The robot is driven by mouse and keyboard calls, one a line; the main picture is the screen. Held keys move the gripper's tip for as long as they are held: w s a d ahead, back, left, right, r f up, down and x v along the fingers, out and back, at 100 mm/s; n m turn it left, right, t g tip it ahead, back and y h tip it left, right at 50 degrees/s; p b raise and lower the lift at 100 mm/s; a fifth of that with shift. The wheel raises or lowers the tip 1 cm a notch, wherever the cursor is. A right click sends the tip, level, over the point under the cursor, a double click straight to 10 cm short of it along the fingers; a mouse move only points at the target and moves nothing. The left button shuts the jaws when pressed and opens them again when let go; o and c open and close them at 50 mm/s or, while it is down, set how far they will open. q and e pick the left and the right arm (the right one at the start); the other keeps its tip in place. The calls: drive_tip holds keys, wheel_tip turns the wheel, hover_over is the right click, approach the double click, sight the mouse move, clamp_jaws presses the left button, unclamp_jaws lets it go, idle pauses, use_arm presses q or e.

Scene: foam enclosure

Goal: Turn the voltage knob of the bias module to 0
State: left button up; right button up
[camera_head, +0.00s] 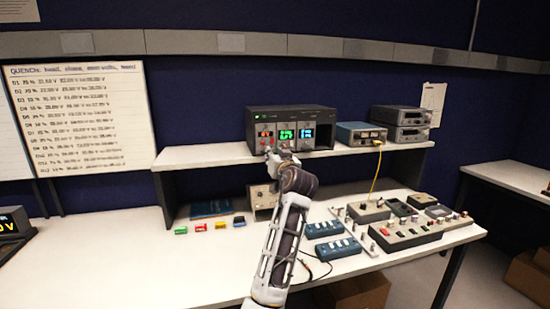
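A black instrument rack (324,114) stands on the shelf, holding side-by-side modules with a red display (264,131), a green display (286,134) and a cyan display (307,133). Labels and digits are too small to read, so I cannot tell which is the bias module. One arm reaches up from the bottom, slightly left of centre; I take it as my left. Its gripper (272,154) is at the lower front of the red- and green-display modules, hiding part of them. No voltage knob is clearly visible. Contact and finger opening cannot be told. My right gripper is not in view.
The white shelf (205,156) also carries a blue-grey instrument (361,134) with a yellow cable and two stacked units (401,124). Below on the bench are a beige box (263,200), blue switch boxes (324,229) and knobbed panels (407,235). The bench's left front is clear.

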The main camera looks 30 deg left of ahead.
use_arm(q)
drive_tip(key=shift+f, duration=0.25)
idle(0.3)
drive_tip(key=shift+f+m+p, duration=0.4)
drive_tip(key=shift+f+p, duration=0.6)
drive_tip(key=shift+f, duration=0.05)
